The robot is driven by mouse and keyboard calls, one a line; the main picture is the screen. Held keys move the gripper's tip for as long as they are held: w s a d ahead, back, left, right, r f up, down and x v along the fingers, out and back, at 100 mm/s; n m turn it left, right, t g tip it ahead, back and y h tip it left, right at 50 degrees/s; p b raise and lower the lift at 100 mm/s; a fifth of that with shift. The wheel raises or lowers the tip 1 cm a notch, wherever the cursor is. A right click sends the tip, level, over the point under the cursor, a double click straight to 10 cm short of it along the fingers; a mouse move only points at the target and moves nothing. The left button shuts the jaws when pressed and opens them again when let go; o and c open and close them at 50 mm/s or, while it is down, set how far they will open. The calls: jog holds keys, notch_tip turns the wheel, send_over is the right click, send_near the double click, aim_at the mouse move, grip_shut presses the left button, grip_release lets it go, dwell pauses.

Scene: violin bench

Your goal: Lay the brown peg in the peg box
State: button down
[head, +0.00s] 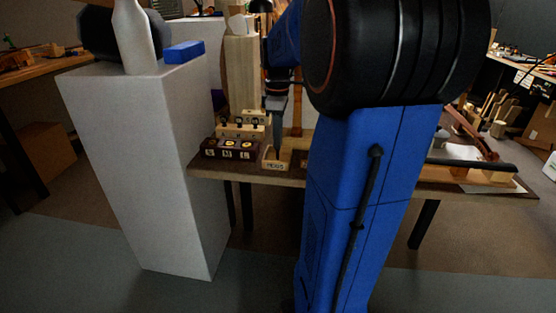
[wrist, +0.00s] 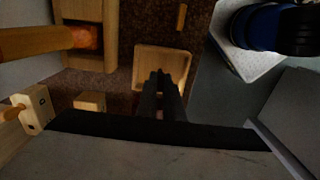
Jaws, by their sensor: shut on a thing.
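The peg box (head: 276,166), a small light wooden tray with lettering on its front, stands at the front edge of the bench. In the wrist view the peg box (wrist: 148,53) shows from above, with its pale floor visible. My gripper (wrist: 162,76) points down over the box, its dark fingers close together. In the head view my gripper (head: 271,148) is above or just inside the box; I cannot tell which. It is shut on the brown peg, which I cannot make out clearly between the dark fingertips.
Left of the box are a dark block with white labels (head: 228,149) and a stepped wooden rack (head: 240,129). A tall grey pedestal (head: 150,170) stands further left. In the wrist view a small orange-brown stick (wrist: 182,17) lies beyond the box.

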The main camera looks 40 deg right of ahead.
jog(key=shift+f, duration=0.15)
jog(key=c, duration=1.8)
grip_release()
notch_tip(320, 180, up, 17)
jog(key=shift+r, duration=0.2)
